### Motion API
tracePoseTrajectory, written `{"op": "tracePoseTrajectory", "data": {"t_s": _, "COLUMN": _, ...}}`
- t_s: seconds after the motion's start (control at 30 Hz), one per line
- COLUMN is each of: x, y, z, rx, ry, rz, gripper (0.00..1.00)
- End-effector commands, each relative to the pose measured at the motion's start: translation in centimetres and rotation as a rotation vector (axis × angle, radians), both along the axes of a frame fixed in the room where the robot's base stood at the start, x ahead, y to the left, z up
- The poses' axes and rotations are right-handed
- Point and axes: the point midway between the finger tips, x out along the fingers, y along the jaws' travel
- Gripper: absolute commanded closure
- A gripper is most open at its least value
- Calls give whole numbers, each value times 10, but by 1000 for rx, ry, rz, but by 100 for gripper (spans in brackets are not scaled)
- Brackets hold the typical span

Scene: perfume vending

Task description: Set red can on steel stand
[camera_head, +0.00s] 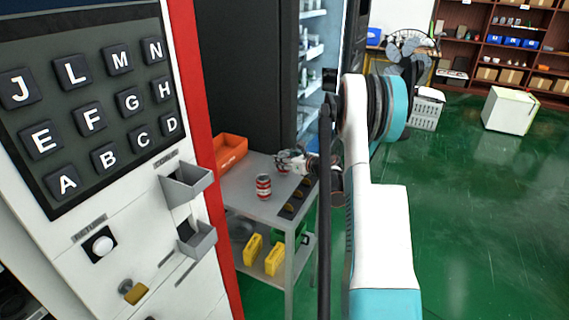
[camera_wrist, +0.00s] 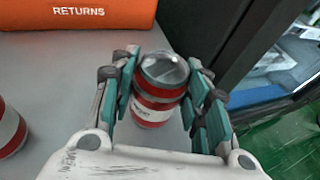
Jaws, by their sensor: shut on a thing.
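The red can (camera_wrist: 158,108), with a white band and a silver top, is between the fingers of my gripper (camera_wrist: 160,66) in the wrist view. My gripper is shut on it from both sides, and the can looks about upright. In the head view my gripper (camera_head: 288,160) is over the back part of the steel stand (camera_head: 238,190), and only a bit of the held can (camera_head: 283,169) shows. The stand's grey top also fills the wrist view (camera_wrist: 60,75). I cannot tell whether the can's base touches it.
A second red-and-white can (camera_head: 263,187) stands near the front of the stand, and shows at the wrist view's left edge (camera_wrist: 10,132). An orange RETURNS bin (camera_head: 230,150) is at the back left. Dark slots (camera_head: 297,199) line the right side. A vending panel (camera_head: 95,110) stands left.

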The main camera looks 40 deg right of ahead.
Motion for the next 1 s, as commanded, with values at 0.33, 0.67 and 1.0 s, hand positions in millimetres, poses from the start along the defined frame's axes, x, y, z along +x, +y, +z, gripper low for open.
{"op": "tracePoseTrajectory", "data": {"t_s": 0.33, "x": 0, "y": 0, "z": -4, "rx": 0, "ry": 0, "rz": 0, "gripper": 86}}
{"op": "tracePoseTrajectory", "data": {"t_s": 0.67, "x": 0, "y": 0, "z": -4, "rx": 0, "ry": 0, "rz": 0, "gripper": 38}}
{"op": "tracePoseTrajectory", "data": {"t_s": 1.0, "x": -16, "y": -1, "z": 5, "rx": 0, "ry": 0, "rz": -3, "gripper": 38}}
